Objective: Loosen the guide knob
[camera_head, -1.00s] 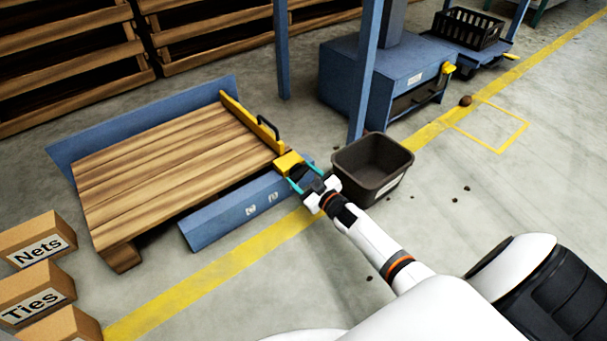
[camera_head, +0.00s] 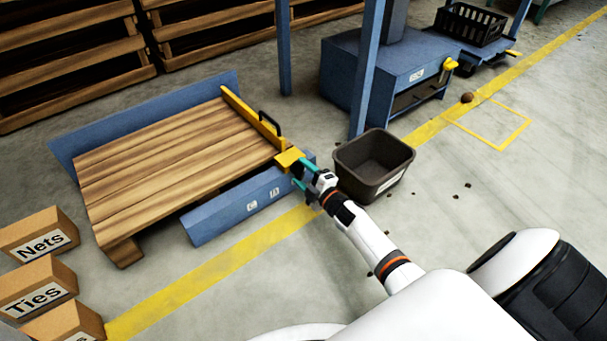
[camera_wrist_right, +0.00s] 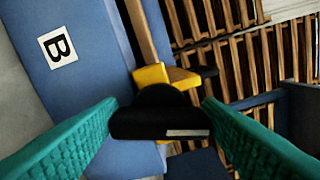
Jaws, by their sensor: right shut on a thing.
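The guide knob (camera_wrist_right: 160,115) is black with a short white mark, in front of a yellow bracket (camera_wrist_right: 165,77) in the right wrist view. My right gripper (camera_wrist_right: 160,125) has a green ribbed finger on each side of the knob and is shut on it. In the head view the right gripper (camera_head: 303,176) is at the yellow block (camera_head: 289,158) at the end of the yellow guide (camera_head: 250,118), and its fingers mostly hide the knob. My left gripper is not in view.
A blue beam (camera_head: 235,207) with two white labels runs along the deck's front. A dark bin (camera_head: 374,165) stands close to the right of the gripper. Boxes marked Nets (camera_head: 40,236) and Ties (camera_head: 38,290) are at lower left. Open floor lies to the right.

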